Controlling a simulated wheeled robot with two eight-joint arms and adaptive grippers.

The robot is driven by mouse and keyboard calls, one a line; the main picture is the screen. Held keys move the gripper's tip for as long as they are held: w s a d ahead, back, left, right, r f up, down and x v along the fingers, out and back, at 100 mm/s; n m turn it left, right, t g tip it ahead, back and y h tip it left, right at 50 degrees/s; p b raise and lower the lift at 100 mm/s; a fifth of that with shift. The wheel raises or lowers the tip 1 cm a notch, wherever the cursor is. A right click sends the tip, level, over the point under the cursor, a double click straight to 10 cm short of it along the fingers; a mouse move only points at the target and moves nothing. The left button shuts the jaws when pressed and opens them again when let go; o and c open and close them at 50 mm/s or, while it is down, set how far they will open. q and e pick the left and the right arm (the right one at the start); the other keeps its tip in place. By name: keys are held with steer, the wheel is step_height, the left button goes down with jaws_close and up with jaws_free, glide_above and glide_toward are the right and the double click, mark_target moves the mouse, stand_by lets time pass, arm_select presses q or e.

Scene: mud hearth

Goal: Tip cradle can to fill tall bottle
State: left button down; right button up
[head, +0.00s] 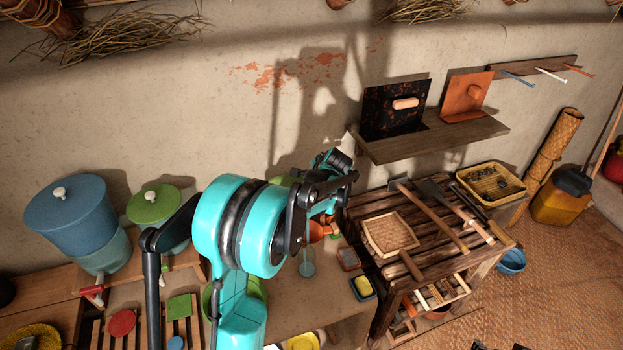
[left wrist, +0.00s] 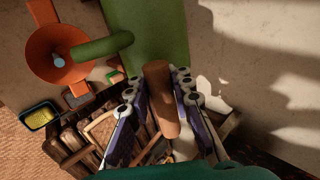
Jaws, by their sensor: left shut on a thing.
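In the left wrist view my left gripper (left wrist: 160,112) is shut on a brown cylindrical handle (left wrist: 160,85). The handle appears to belong to the green can (left wrist: 155,25), which fills the top of that view. The can's curved green spout (left wrist: 103,46) points left, over or near an orange funnel-shaped opening (left wrist: 45,62) with a pale blue centre. I cannot tell whether spout and funnel touch. In the head view my left arm hides most of the can and my left fingers; part of an orange thing (head: 317,232) shows behind it.
A slatted wooden rack (head: 375,232) with a woven tray and long-handled tools stands right of my arm. A yellow sponge dish (head: 362,287) sits nearby. A blue lidded dispenser (head: 70,215) and a green lid (head: 154,204) are at left. Dark tips (head: 480,345) at the bottom edge are unclear.

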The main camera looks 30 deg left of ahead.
arm_select(q)
steer(key=c, duration=1.3)
jaws_free()
steer(key=shift+d, duration=0.1)
steer(key=shift+s+r, duration=0.1)
steer(key=shift+s+d+r, duration=0.1)
steer(key=shift+d+r, duration=0.15)
steer(key=shift+r, duration=0.05)
steer(key=v, duration=1.1)
steer(key=shift+s+d, duration=0.1)
steer(key=shift+s, duration=0.05)
